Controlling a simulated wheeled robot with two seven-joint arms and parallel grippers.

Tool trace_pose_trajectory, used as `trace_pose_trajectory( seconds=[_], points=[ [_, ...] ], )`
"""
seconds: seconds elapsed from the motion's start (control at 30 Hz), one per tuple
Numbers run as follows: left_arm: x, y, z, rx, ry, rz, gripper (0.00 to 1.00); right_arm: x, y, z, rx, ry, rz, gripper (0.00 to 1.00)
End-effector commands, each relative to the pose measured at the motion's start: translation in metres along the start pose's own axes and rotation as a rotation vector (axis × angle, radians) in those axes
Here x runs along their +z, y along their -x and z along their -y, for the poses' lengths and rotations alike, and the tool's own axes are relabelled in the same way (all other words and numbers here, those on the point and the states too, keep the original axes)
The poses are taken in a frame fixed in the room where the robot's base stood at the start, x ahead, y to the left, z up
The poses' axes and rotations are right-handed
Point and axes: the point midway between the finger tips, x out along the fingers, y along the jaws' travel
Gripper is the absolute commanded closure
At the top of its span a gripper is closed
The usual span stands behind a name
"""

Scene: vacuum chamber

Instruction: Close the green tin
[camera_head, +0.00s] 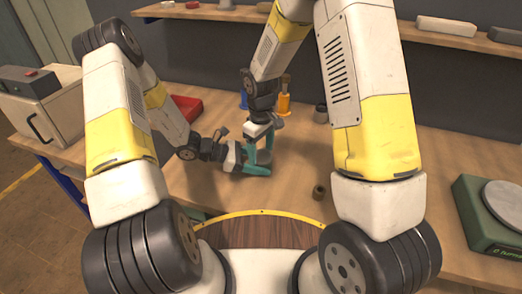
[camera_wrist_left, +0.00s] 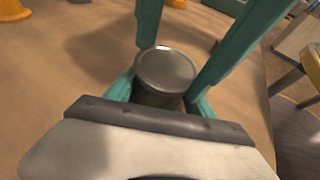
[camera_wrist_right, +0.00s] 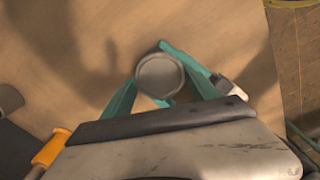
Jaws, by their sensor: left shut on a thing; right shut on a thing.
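The tin shows in the left wrist view as a dark, dull cylinder (camera_wrist_left: 155,98), standing upright between my left gripper's teal fingers (camera_wrist_left: 160,95). A round grey lid (camera_wrist_left: 167,70) is on top of it; I cannot tell if it is fully seated. The lid also shows in the right wrist view (camera_wrist_right: 160,76), between my right gripper's teal fingers (camera_wrist_right: 162,85). In the head view my left gripper (camera_head: 257,166) reaches in low from the left and my right gripper (camera_head: 266,146) comes down from above. Both are shut around the tin and lid, which they mostly hide there.
An orange object (camera_head: 284,103) and a dark cup (camera_head: 320,113) stand behind the grippers. A small brown cylinder (camera_head: 319,192) stands nearer me. A red tray (camera_head: 187,107) is at the back left, and a green scale (camera_head: 483,222) at the right. The table between is mostly clear.

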Motion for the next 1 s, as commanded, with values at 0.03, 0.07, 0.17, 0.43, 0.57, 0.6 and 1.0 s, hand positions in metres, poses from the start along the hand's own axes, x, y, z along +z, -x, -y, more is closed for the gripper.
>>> trace_pose_trajectory(
  seconds=[0.03, 0.07, 0.17, 0.43, 0.57, 0.6, 1.0],
  points=[
    [0.014, -0.001, -0.006, 0.008, -0.006, 0.029, 1.00, 0.010, -0.010, 0.007, -0.017, 0.000, 0.030, 0.68],
    [0.014, -0.001, -0.006, 0.008, -0.006, 0.029, 1.00, 0.010, -0.010, 0.007, -0.017, 0.000, 0.030, 0.26],
    [0.014, -0.001, -0.006, 0.008, -0.006, 0.028, 1.00, 0.010, -0.010, 0.007, -0.016, 0.000, 0.030, 0.24],
    [0.014, -0.001, -0.006, 0.008, -0.006, 0.029, 1.00, 0.011, -0.010, 0.006, -0.015, 0.000, 0.031, 0.24],
    [0.014, -0.001, -0.006, 0.008, -0.005, 0.029, 1.00, 0.011, -0.010, 0.006, -0.015, 0.001, 0.031, 0.24],
    [0.014, -0.001, -0.006, 0.008, -0.005, 0.029, 1.00, 0.011, -0.010, 0.006, -0.015, 0.001, 0.031, 0.24],
    [0.012, -0.001, -0.006, 0.008, -0.006, 0.026, 1.00, 0.009, 0.028, 0.007, -0.015, 0.004, 0.025, 0.24]
  ],
)
